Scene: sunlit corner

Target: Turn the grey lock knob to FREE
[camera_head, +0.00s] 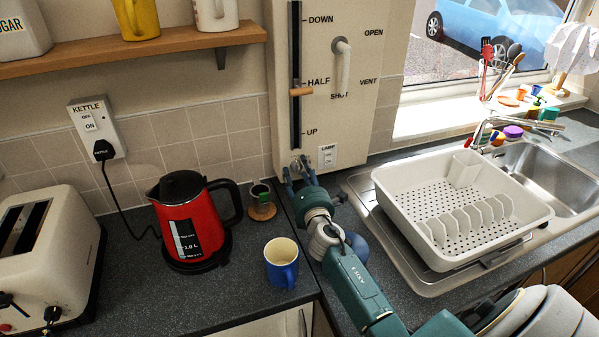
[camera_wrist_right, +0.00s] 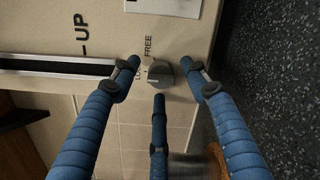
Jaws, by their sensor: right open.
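The grey lock knob (camera_wrist_right: 160,74) is round and sits low on the cream panel (camera_head: 370,110), below the UP end of the slot. In the right wrist view, FREE is printed on the panel beside it, and a second label, starting LO, is partly hidden by a finger. I cannot clearly tell which label the knob's mark points at. My right gripper (camera_head: 297,172) is open at the panel's lower edge, in front of the knob. Its blue fingers (camera_wrist_right: 161,82) are spread around the knob, with no clear contact. My left gripper is not in view.
A slider handle (camera_head: 301,92) stands at HALF, and a lever (camera_head: 343,68) hangs near SHUT. A red kettle (camera_head: 190,222), blue mug (camera_head: 282,272) and small jar on a cork mat (camera_head: 262,212) stand left of my arm. A dish rack (camera_head: 455,243) stands right.

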